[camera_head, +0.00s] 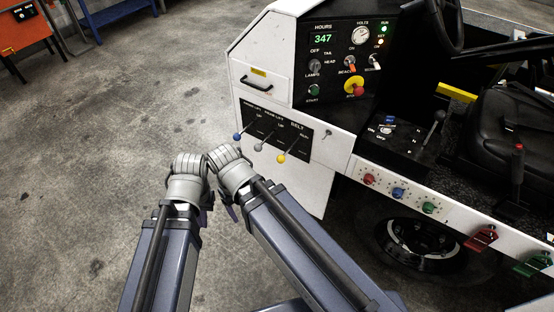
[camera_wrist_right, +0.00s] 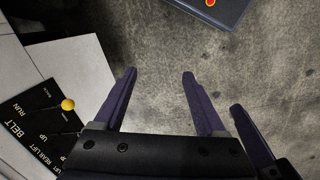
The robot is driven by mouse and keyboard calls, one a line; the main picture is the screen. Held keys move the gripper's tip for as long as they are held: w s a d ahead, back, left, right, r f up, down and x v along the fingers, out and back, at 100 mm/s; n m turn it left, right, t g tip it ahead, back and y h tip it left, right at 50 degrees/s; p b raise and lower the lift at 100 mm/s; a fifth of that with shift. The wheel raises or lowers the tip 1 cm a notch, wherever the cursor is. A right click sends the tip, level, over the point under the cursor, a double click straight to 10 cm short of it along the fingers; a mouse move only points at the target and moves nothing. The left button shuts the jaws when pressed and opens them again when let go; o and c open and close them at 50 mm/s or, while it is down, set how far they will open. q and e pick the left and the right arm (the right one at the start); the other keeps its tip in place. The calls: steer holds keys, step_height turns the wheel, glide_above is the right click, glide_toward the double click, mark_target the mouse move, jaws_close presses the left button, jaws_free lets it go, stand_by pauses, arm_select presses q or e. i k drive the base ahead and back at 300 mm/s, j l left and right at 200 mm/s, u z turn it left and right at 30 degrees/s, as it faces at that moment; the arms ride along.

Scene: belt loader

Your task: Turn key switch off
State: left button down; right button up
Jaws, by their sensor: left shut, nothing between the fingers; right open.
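In the head view, a small dark panel marked ON and OFF carries what looks like the key switch (camera_head: 386,129). It sits left of the seat, and its exact setting is too small to read. On the dash, the RUN lamp (camera_head: 384,29) is lit green and the KEY lamp (camera_head: 382,42) is lit amber. My left gripper (camera_head: 209,197) is low and left of the loader, mostly hidden by its wrist; its shut, empty fingers show in the right wrist view (camera_wrist_right: 243,125). My right gripper (camera_wrist_right: 160,75) is open and empty beside it. Both are well away from the switch.
The dash (camera_head: 335,60) has several knobs and a red stop button (camera_head: 358,91). Levers with blue, grey and yellow (camera_head: 281,158) knobs project from the white side panel. A steering wheel (camera_head: 445,25) and black lever (camera_head: 438,117) stand near the switch.

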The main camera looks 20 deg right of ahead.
mark_target(385, 129)
steer(key=z, duration=1.55)
